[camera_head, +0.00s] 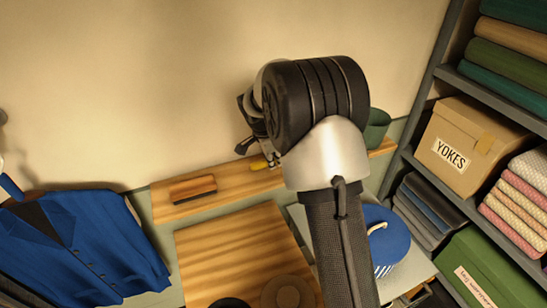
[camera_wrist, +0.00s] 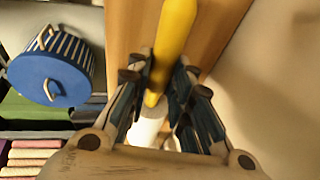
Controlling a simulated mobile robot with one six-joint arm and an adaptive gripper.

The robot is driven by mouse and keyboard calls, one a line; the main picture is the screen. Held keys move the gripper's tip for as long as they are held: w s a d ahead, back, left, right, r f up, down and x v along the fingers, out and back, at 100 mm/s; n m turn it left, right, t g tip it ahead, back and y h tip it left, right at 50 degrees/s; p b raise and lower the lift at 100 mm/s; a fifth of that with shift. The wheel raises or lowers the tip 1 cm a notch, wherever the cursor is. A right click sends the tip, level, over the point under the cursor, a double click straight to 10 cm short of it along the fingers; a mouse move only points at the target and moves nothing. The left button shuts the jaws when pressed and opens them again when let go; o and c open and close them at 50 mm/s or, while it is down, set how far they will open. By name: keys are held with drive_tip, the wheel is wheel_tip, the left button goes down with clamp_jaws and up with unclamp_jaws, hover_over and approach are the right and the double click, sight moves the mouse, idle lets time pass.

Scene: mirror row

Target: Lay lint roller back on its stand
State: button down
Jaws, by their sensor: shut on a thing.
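The lint roller shows in the wrist view as a long yellow handle (camera_wrist: 173,45) with a white part (camera_wrist: 147,128) below it. My gripper (camera_wrist: 163,88) is shut on the lint roller, with one finger on each side of the yellow handle. In the head view my gripper (camera_head: 250,135) is mostly hidden behind my own arm. Only a small yellow piece of the roller (camera_head: 260,164) shows there, in front of the wooden shelf (camera_head: 165,210). I cannot make out the stand in either view, nor whether the roller touches anything below.
A wooden-backed brush (camera_head: 193,188) lies on the shelf's left part. A dark green container (camera_head: 377,127) stands at its right. A blue-lidded striped box (camera_head: 388,240) is at lower right. A blue jacket (camera_head: 85,240) hangs left. A grey rack (camera_head: 415,130) holds a carton and fabrics.

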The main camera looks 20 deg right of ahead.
drive_tip(key=shift+r, duration=0.1)
drive_tip(key=c, duration=1.3)
unclamp_jaws()
drive_tip(key=shift+c, duration=0.2)
drive_tip(key=shift+o, duration=0.7)
drive_tip(key=p+v, duration=0.2)
drive_tip(key=v, duration=0.7)
